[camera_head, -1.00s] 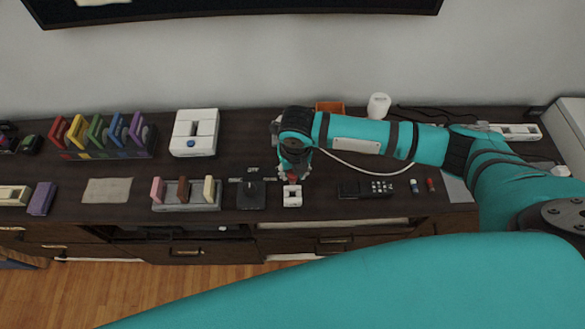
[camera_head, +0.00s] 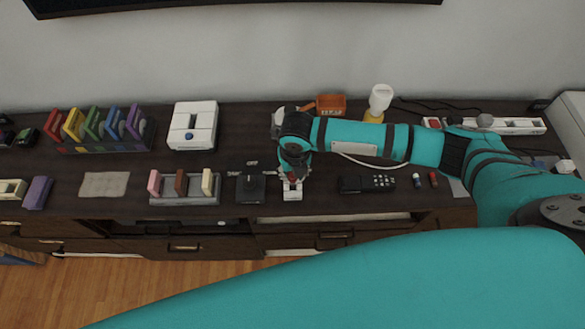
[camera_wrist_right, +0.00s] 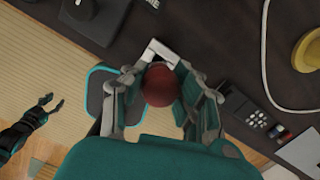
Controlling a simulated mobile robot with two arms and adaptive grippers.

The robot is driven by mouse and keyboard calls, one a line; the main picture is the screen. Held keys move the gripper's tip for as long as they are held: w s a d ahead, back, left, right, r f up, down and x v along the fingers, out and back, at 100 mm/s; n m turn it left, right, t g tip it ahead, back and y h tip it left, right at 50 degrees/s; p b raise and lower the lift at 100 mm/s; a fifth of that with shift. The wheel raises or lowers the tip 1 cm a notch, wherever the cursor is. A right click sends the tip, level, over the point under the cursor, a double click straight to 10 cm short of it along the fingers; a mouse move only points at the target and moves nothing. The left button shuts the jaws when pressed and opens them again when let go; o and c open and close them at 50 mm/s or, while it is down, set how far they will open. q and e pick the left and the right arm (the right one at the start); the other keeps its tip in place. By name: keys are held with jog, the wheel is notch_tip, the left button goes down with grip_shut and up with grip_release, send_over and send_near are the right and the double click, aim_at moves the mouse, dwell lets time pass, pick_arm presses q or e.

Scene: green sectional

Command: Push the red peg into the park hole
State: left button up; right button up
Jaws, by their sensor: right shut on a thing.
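The red peg (camera_wrist_right: 160,86) shows a round red top between the fingers of my right gripper (camera_wrist_right: 163,92), which is shut on it. In the head view my right gripper (camera_head: 291,176) is at the small white block (camera_head: 292,195) near the cabinet's front edge. In the right wrist view the white block (camera_wrist_right: 153,50) shows just beyond the peg, partly hidden by it and the fingers. I cannot tell which hole is the park hole or how deep the peg sits. My left gripper (camera_wrist_right: 52,103) hangs open and empty over the floor.
A black stand (camera_head: 250,187) is close left of the white block. A black remote (camera_head: 366,184) lies to the right. An orange box (camera_head: 331,104) and a white cable (camera_head: 362,162) are behind. A grey tray (camera_head: 185,201) with upright blocks is further left.

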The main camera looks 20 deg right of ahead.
aim_at(292, 182)
jog(key=shift+f, duration=0.55)
jog(key=shift+p, duration=0.7)
dwell(1.3)
jog(key=shift+f+b, duration=1.45)
jog(key=shift+f, duration=0.85)
jog(key=o, duration=1.1)
jog(key=shift+r, duration=0.1)
jog(key=r, duration=0.3)
jog(key=s+r, duration=0.1)
jog(key=r, duration=0.6)
jog(key=shift+s+r, duration=0.15)
jog(key=shift+r, duration=0.25)
jog(key=shift+s+r, duration=0.1)
jog(key=shift+r, duration=0.45)
